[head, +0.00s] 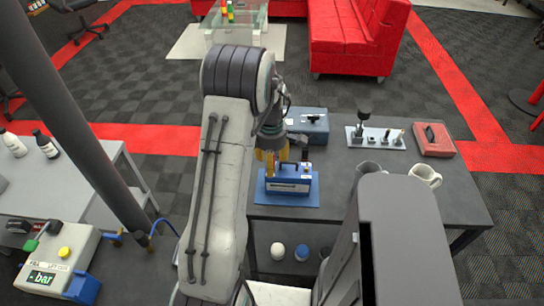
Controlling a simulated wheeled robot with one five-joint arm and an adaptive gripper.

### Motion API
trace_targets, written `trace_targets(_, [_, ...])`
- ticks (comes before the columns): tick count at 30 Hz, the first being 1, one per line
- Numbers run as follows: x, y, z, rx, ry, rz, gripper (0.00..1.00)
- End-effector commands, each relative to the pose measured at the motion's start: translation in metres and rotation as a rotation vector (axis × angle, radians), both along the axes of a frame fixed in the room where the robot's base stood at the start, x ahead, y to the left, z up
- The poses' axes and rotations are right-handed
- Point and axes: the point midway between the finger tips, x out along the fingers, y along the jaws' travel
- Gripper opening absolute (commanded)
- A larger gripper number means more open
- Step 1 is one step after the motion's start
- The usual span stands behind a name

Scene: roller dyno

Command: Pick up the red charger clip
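My gripper (284,150) hangs over the near-left part of the dark table, just above and behind a blue charger-like box (290,186). The box has a dark handle and a pale front label, and stands on a blue mat. Yellow-orange parts show at the gripper, but my arm covers much of it and the finger gap is unclear. I cannot make out a red charger clip for certain. A small orange-red bit (270,166) shows at the box's left end, and I cannot tell whether it is the clip or part of my gripper.
Behind stand a blue-grey case (308,125), a white tray with upright parts (376,138) and a red case (434,140). A dark post (75,110) rises between.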

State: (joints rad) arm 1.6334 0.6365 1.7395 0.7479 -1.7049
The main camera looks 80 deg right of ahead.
Motion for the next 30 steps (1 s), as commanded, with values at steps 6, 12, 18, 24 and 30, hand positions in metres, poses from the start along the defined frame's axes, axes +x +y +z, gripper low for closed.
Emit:
trace_targets(6, [-0.0001, 0.0001, -0.0030, 0.000, 0.000, -0.001, 0.51])
trace_targets(12, [-0.0001, 0.0001, -0.0027, 0.000, 0.000, -0.001, 0.45])
trace_targets(18, [-0.0001, 0.0001, -0.0025, 0.000, 0.000, -0.001, 0.27])
trace_targets(24, [-0.0001, 0.0001, -0.0025, 0.000, 0.000, -0.001, 0.09])
trace_targets(30, [-0.0001, 0.0001, -0.0027, 0.000, 0.000, -0.001, 0.00])
